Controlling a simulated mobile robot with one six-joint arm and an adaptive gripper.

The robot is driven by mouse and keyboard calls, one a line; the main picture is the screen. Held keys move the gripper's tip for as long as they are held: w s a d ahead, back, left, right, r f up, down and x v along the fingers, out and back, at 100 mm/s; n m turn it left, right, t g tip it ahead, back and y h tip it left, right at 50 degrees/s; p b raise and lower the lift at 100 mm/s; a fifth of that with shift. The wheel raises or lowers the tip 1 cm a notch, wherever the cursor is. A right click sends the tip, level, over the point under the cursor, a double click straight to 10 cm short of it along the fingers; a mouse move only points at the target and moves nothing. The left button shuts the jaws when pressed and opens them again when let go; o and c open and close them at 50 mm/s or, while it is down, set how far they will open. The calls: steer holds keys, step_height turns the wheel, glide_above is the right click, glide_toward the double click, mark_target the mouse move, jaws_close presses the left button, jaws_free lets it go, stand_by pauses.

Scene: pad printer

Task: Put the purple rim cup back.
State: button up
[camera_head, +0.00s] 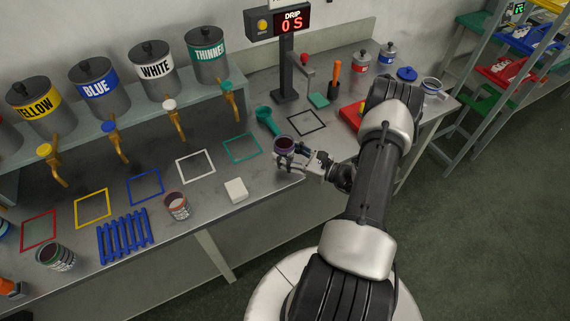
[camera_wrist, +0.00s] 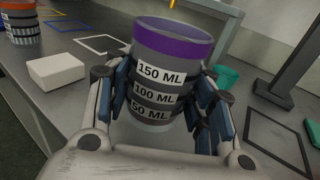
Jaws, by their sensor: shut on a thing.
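The purple rim cup (camera_head: 284,145) is a grey cup with a purple band at its top and 50, 100 and 150 ML marks. It also shows in the wrist view (camera_wrist: 168,85), upright or slightly tilted between the fingers. My gripper (camera_head: 290,158) is shut on the cup's sides, near the front edge of the bench, right of the white block. In the wrist view my gripper (camera_wrist: 165,108) has a blue-padded finger on each side of the cup. I cannot tell whether the cup's base touches the bench.
A white block (camera_head: 236,190), an orange-rimmed cup (camera_head: 177,206), a dark-filled cup (camera_head: 56,257) and a blue rack (camera_head: 125,236) stand to the left. Coloured square outlines mark the bench. A teal funnel-like item (camera_head: 268,120) and drip stand (camera_head: 287,75) are behind the gripper.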

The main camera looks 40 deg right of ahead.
steer(key=shift+f+b, duration=0.65)
steer(key=shift+f, duration=1.6)
steer(key=shift+f, duration=0.2)
steer(key=o, duration=1.2)
